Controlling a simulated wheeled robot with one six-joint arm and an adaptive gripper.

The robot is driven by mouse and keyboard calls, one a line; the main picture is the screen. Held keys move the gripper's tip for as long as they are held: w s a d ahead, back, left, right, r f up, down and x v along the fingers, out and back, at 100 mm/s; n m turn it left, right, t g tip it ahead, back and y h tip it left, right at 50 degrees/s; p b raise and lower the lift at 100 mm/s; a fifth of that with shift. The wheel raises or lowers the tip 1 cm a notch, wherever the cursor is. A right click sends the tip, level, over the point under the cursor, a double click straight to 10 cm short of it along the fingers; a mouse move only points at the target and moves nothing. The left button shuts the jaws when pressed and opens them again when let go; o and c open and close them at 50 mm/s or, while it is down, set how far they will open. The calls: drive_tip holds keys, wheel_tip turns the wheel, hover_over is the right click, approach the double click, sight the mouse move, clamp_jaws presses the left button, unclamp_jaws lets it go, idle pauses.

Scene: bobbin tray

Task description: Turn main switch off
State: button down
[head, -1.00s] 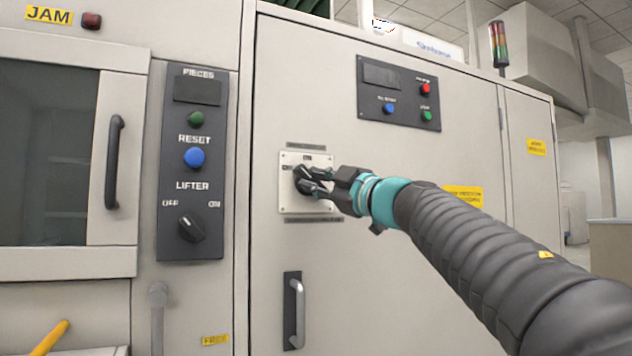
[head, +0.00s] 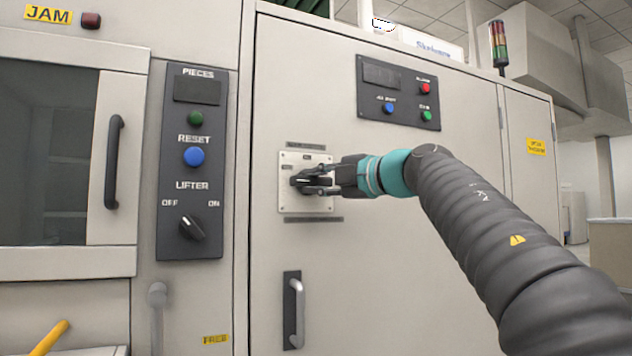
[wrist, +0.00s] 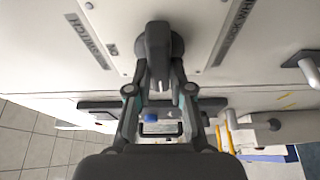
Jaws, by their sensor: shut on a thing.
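The main switch is a black rotary handle (head: 303,181) on a pale square plate (head: 291,203) on the cabinet door. It also shows in the wrist view as a dark knob (wrist: 157,40) at the top middle. My gripper (head: 318,183) reaches it from the right, with its fingers on both sides of the handle. In the wrist view my gripper (wrist: 158,80) is shut on the handle. The handle lies about level in the head view. The fingers hide part of the handle and the plate's right side.
A lifter panel (head: 173,225) with a knob and buttons is on the left. A second button panel (head: 399,93) is above my gripper. A door handle (head: 294,312) is below the plate. A glass-fronted door with a dark handle (head: 113,162) is at far left.

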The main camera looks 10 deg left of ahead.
idle(0.5)
drive_tip(key=c, duration=1)
unclamp_jaws()
drive_tip(key=shift+s+a, duration=0.1)
drive_tip(key=shift+a, duration=0.05)
drive_tip(key=shift+c, duration=0.2)
drive_tip(key=shift+d, duration=0.2)
drive_tip(key=shift+s+d, duration=0.1)
drive_tip(key=shift+d, duration=0.1)
drive_tip(key=v, duration=1.1)
drive_tip(key=shift+s, duration=0.15)
drive_tip(key=shift+d, duration=0.1)
